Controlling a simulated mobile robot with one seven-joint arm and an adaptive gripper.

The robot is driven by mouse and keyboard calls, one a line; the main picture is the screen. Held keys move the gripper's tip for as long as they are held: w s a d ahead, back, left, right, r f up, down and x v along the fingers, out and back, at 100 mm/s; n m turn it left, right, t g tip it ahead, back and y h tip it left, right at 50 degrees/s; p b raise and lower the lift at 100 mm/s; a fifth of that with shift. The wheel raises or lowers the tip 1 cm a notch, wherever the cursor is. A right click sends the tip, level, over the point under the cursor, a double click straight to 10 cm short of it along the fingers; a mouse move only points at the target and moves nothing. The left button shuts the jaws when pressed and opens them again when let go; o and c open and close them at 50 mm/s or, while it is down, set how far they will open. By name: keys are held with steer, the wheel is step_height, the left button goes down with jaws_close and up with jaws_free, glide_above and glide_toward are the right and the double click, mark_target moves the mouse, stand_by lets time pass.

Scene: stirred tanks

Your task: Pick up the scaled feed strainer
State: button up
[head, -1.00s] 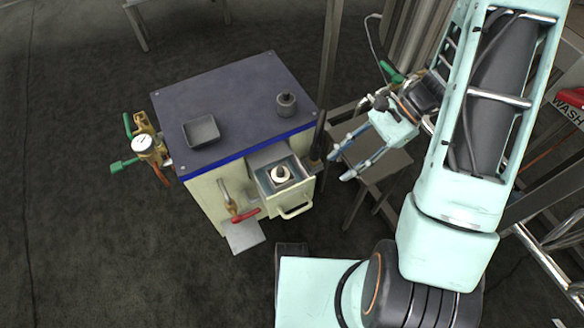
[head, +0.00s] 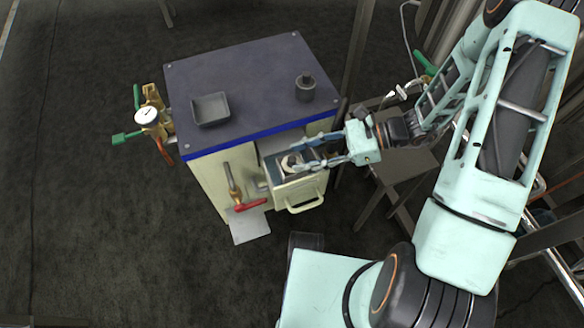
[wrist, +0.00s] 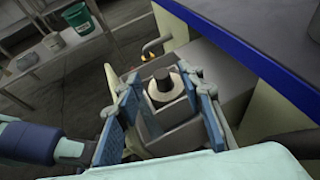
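A small round pale piece with a dark centre, which I take to be the scaled feed strainer (head: 288,162), sits in the open drawer (head: 284,197) of the cabinet. In the wrist view the strainer (wrist: 164,86) shows as a pale ring around a dark knob. My gripper (head: 304,154) reaches over the drawer from the right and partly covers the strainer in the head view. In the wrist view my gripper (wrist: 160,84) is open, with one blue finger on each side of the strainer. I cannot tell whether either finger touches it.
The blue-edged cabinet top (head: 255,75) carries a grey square tray (head: 211,109) and a dark weight-like cylinder (head: 305,88). A red-handled valve (head: 249,205) is left of the drawer. A gauge (head: 147,117) with green handles is at the cabinet's left. A stool (head: 402,165) stands at right.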

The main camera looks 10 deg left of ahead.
mark_target(294, 158)
steer(key=x, duration=0.3)
steer(key=shift+a+f+b, duration=0.15)
steer(key=shift+b, duration=0.2)
steer(key=shift+c, duration=0.3)
jaws_close()
